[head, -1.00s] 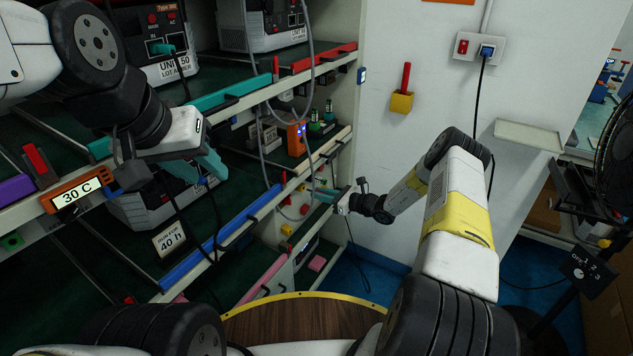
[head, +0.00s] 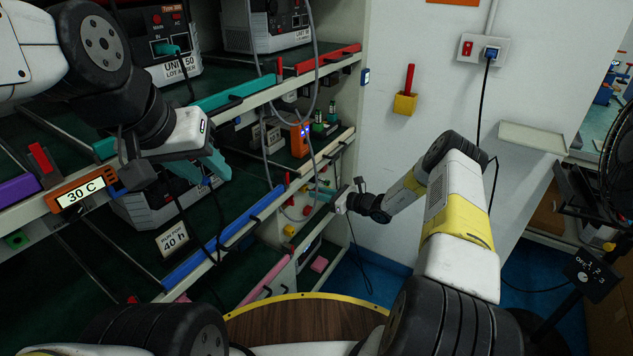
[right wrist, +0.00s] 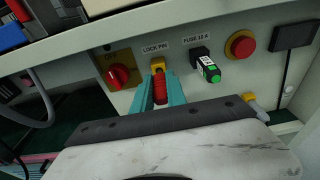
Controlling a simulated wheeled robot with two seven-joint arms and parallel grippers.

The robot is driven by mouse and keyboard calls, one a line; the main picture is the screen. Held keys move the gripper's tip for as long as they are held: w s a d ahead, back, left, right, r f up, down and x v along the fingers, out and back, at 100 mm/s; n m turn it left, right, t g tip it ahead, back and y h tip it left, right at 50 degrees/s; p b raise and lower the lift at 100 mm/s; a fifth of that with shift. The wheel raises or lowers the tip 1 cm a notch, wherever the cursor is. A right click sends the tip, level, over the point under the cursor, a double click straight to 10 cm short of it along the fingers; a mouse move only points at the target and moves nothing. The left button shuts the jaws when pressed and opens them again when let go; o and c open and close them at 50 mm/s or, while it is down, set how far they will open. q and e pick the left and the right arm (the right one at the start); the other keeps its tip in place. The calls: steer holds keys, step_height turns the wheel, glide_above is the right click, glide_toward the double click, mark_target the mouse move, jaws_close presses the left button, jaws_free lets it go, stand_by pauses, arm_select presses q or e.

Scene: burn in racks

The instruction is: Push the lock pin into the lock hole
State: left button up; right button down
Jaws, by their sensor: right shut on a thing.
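The red lock pin (right wrist: 159,86) is between the teal fingers of my right gripper (right wrist: 159,92), which is shut on it. The pin points at the yellow lock hole block (right wrist: 157,65) below the LOCK PIN label (right wrist: 156,48). The pin's tip is close to the block, and I cannot tell how deep it sits. In the head view my right gripper (head: 325,194) reaches the rack's right end, with the pin too small to make out. My left gripper (head: 208,168) is open and empty in front of the left shelf.
On the panel, a red knob (right wrist: 118,76) is left of the pin. A green-tipped fuse (right wrist: 208,70) and a red button (right wrist: 241,45) are to the right. Grey cables (head: 262,120) hang before the rack.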

steer(key=shift+x, duration=0.85)
steer(key=c, duration=1.3)
jaws_free()
steer(key=shift+r, duration=0.1)
steer(key=shift+o, duration=0.2)
steer(key=v, duration=0.7)
steer(key=shift+s+d, duration=0.2)
steer(key=shift+d, duration=0.1)
